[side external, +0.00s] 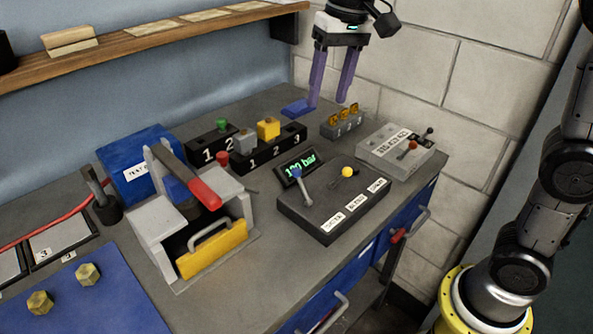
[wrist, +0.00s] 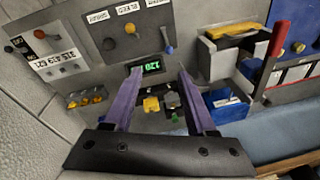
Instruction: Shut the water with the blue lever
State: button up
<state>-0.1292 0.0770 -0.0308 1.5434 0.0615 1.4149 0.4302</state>
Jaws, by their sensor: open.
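The blue lever (side external: 302,186) is a short grey-blue handle with a blue knob. It stands tilted on the left of a dark control box (side external: 335,215), beside a small green-lit display (side external: 298,165). The lever also shows in the wrist view (wrist: 167,41), beyond the fingertips. My gripper (side external: 328,103) has two long purple fingers, open and empty. It hangs above the back of the bench, well away from the lever. In the wrist view my gripper (wrist: 160,71) frames the display between its fingertips.
A yellow knob (side external: 347,172) is on the same box. Numbered blocks (side external: 267,146) with coloured pieces stand behind it. A grey panel (side external: 395,148) with a red-tipped lever is to its right. A clamp with a red handle (side external: 205,194) stands to its left. A shelf (side external: 150,41) runs along the wall.

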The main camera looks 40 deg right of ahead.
jog(key=g, duration=0.1)
send_over(297, 168)
jog(key=d, duration=0.1)
notch_tip(297, 168, down, 4)
jog(key=shift+n, duration=0.3)
jog(key=f, duration=0.9)
jog(key=a+f, duration=0.1)
jog(key=f, duration=0.4)
jog(key=shift+f, duration=0.25)
grip_shut()
